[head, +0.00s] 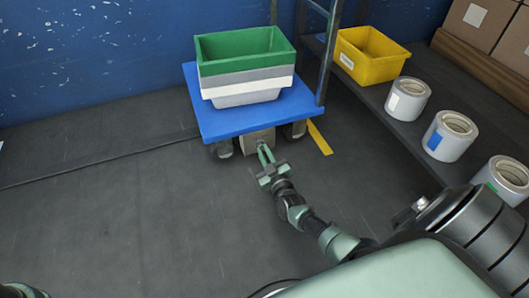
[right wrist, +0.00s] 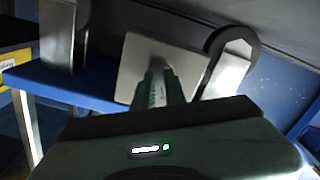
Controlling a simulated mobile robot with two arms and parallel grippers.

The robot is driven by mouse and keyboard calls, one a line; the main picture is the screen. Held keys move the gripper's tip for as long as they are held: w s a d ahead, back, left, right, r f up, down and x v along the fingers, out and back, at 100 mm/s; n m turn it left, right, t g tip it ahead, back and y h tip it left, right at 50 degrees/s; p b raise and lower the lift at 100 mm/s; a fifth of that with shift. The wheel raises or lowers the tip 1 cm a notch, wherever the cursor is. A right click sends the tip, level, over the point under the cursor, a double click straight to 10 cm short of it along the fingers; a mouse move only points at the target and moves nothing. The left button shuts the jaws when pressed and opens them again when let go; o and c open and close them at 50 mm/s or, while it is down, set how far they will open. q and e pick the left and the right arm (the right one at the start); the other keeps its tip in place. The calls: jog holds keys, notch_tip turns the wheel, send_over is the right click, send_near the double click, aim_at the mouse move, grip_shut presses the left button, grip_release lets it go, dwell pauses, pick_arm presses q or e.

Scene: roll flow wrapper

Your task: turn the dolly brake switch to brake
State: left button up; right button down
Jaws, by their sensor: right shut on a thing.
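The dolly (head: 210,122) has a blue deck and stands near the blue wall. A grey box (head: 249,141) sits under its front edge between two casters. My right gripper (head: 262,147) reaches up to this box, with its fingers close together at the front face. In the right wrist view the fingers (right wrist: 161,82) meet in front of the box's pale plate (right wrist: 139,58). The brake switch is hidden by the fingers, and its setting cannot be read. My left gripper does not show.
Stacked green, grey and white bins (head: 245,75) stand on the deck. Casters (head: 223,149) flank the box. A dark shelf (head: 405,127) on the right carries a yellow bin (head: 371,58) and several film rolls (head: 450,136). The floor to the left is clear.

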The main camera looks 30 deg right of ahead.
jog(key=m, duration=0.5)
jog(key=shift+a+m, duration=0.1)
jog(key=shift+m, duration=0.2)
jog(key=m, duration=0.5)
jog(key=shift+a+m, duration=0.1)
jog(key=shift+m, duration=0.2)
jog(key=c, duration=1.5)
grip_release()
jog(key=shift+o, duration=0.2)
jog(key=shift+s, duration=0.1)
